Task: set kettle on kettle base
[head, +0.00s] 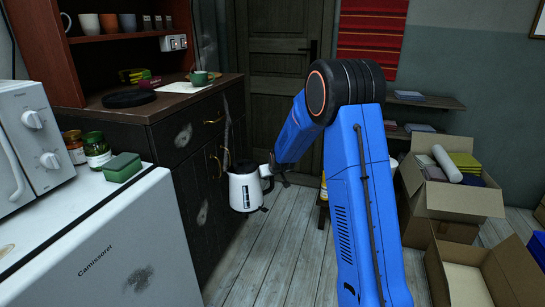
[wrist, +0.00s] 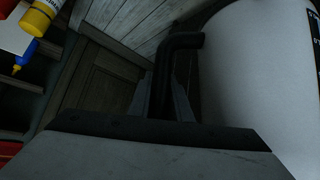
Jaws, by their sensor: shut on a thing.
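The kettle (head: 243,191), white with a dark lid, hangs upright in the air in front of the dark cabinet, below its top. My gripper (head: 270,173) is shut on the kettle's handle at its right side. In the wrist view the white kettle body (wrist: 255,75) fills the right, and its black handle (wrist: 183,41) runs down between my fingers (wrist: 168,100). The kettle base (head: 128,98), a flat black disc, lies on the cabinet top at the left with nothing on it.
On the cabinet top (head: 165,107) are a white sheet (head: 183,88) and a green cup (head: 199,78), right of the base. A white fridge (head: 95,240) with jars, a sponge (head: 122,167) and a microwave (head: 32,135) stands in front. Cardboard boxes (head: 450,200) stand right.

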